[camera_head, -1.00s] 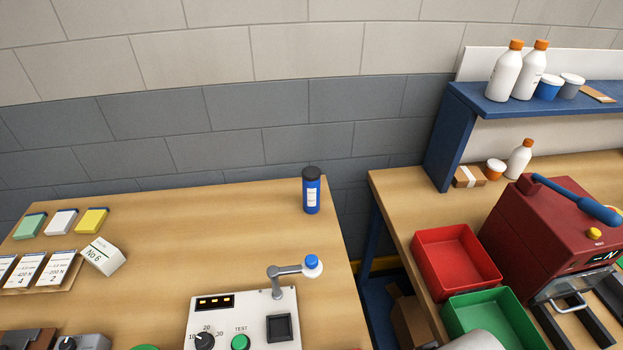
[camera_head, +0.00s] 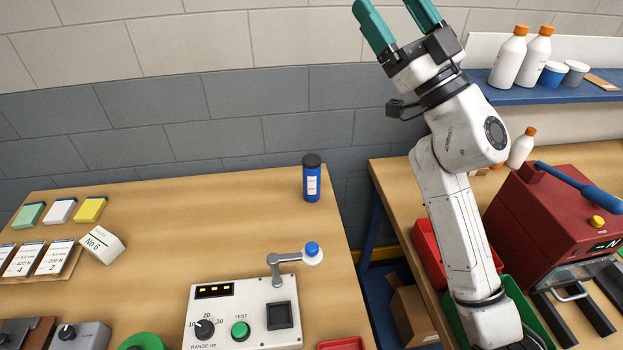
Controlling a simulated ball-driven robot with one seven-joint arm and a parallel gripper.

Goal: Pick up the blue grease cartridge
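The blue grease cartridge (camera_head: 311,184) stands upright near the back right corner of the left wooden table (camera_head: 180,235). It has a black cap and a white label. My gripper (camera_head: 395,8) is raised high at the top of the picture, above and to the right of the cartridge and well apart from it. Its two teal fingers are spread with nothing between them; their tips reach the top edge.
A white tester (camera_head: 240,315) with a lamp-like arm (camera_head: 290,255) stands in front of the cartridge. A gap separates the tables. Red (camera_head: 425,250) and green bins (camera_head: 450,310) and a dark red machine (camera_head: 540,220) are on the right. The table around the cartridge is clear.

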